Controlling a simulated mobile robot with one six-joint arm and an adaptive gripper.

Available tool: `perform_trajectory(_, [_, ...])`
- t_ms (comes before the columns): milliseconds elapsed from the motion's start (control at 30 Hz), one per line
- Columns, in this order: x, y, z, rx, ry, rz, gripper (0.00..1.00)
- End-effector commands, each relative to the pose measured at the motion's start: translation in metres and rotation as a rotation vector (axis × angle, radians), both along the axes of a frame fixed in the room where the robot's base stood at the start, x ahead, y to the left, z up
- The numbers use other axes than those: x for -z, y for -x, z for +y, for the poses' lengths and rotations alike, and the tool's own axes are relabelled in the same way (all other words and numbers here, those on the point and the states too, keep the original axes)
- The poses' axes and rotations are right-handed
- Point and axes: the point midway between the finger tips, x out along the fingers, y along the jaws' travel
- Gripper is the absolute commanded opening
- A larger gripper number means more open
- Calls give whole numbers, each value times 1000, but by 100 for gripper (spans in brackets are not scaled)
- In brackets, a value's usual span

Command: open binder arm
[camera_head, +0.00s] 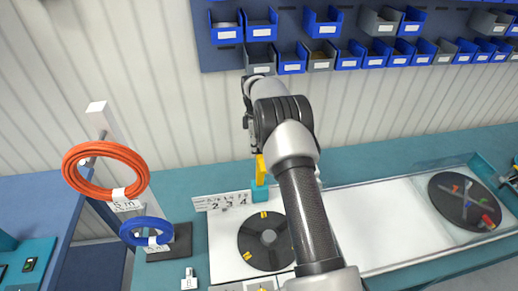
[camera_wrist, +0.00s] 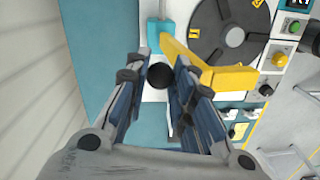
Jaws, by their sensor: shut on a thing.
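The yellow binder arm (camera_wrist: 215,72) shows in the wrist view as a bent bar. It runs from a teal block (camera_wrist: 160,33) towards the right, over the edge of the dark round reel plate (camera_wrist: 222,30). A round black knob (camera_wrist: 159,75) lies between the fingers of my gripper (camera_wrist: 161,64), which is shut on it. The right finger is close beside the yellow bar. In the head view a yellow upright part of the binder arm (camera_head: 260,169) stands on the teal block (camera_head: 260,192). My arm hides part of the reel plate (camera_head: 258,250) there.
An orange cable coil (camera_head: 72,172) and a blue coil (camera_head: 130,232) hang on a stand at the left. A second dark disc (camera_head: 448,212) lies behind a clear guard at the right. Blue bins (camera_head: 226,33) line the wall. Buttons (camera_wrist: 280,60) sit beside the reel plate.

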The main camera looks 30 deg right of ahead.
Motion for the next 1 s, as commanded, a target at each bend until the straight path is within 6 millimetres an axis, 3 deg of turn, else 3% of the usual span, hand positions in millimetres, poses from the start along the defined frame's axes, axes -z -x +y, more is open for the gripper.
perform_trajectory(33, [12,4,2,3,-8,13,0])
perform_trajectory(67, [13,4,2,3,-8,13,0])
perform_trajectory(100, [13,4,3,3,-8,13,25])
perform_trajectory(400, [12,4,3,3,-8,14,44])
perform_trajectory(767, [11,3,4,2,-9,12,44])
perform_trajectory(867, [2,2,4,2,-8,9,44])
perform_trajectory(1000, [-26,-1,4,2,-6,1,44])
